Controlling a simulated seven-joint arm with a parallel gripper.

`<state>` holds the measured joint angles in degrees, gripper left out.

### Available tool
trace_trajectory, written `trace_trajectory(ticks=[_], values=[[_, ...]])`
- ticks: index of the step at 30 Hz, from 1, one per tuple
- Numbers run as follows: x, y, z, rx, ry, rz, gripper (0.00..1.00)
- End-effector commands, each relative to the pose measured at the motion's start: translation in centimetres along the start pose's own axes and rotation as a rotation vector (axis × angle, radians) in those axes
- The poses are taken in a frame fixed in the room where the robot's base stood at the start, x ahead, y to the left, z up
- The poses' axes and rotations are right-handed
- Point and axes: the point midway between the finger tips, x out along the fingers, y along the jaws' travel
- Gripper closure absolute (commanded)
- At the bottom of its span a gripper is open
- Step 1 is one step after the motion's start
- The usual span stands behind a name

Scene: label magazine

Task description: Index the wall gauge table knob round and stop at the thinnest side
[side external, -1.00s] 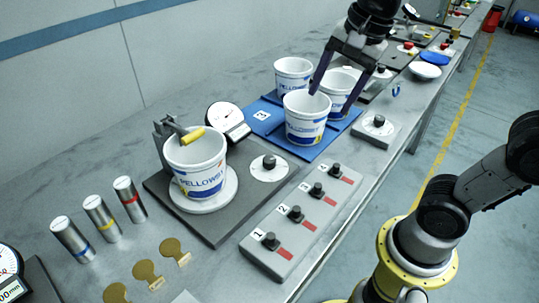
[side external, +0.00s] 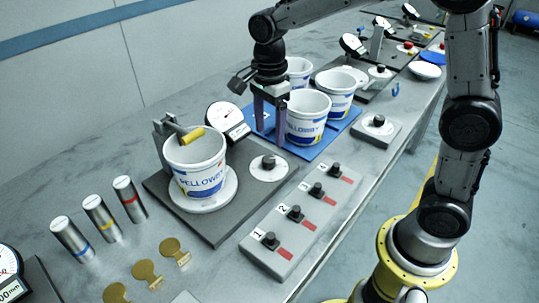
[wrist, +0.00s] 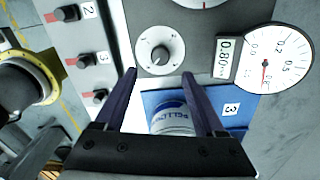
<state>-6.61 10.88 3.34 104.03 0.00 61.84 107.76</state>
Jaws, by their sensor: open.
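The wall gauge table is a dark grey plate (side external: 222,222) with a white turntable (side external: 206,203). A white tub (side external: 197,165) stands upright on it, with a yellow roller (side external: 191,135) at its rim. The black table knob (side external: 268,162) sits on a white disc; its pointer shows in the wrist view (wrist: 160,55). My gripper (side external: 270,135) is open and empty, above and behind the knob. In the wrist view its fingertips (wrist: 159,76) straddle the knob's line of sight, apart from it. The dial gauge (wrist: 270,65) has a red needle and a display reading about 0.80.
Several tubs (side external: 306,118) stand on a blue mat (side external: 262,113) just right of my gripper. A grey panel with numbered knobs (side external: 283,256) lies in front. Another knob box (side external: 377,128) stands at right.

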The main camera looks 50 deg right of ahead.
Motion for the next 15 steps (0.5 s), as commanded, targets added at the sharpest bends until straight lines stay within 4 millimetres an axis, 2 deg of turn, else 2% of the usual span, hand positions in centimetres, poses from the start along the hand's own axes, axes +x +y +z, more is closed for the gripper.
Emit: trace_trajectory(ticks=[6,12,15], values=[[4.4,0.1,0.0,0.0,0.002,0.005,0.28],[7.1,0.0,0.0,0.0,0.001,0.002,0.28],[7.8,0.0,0.0,0.0,0.0,0.001,0.28]])
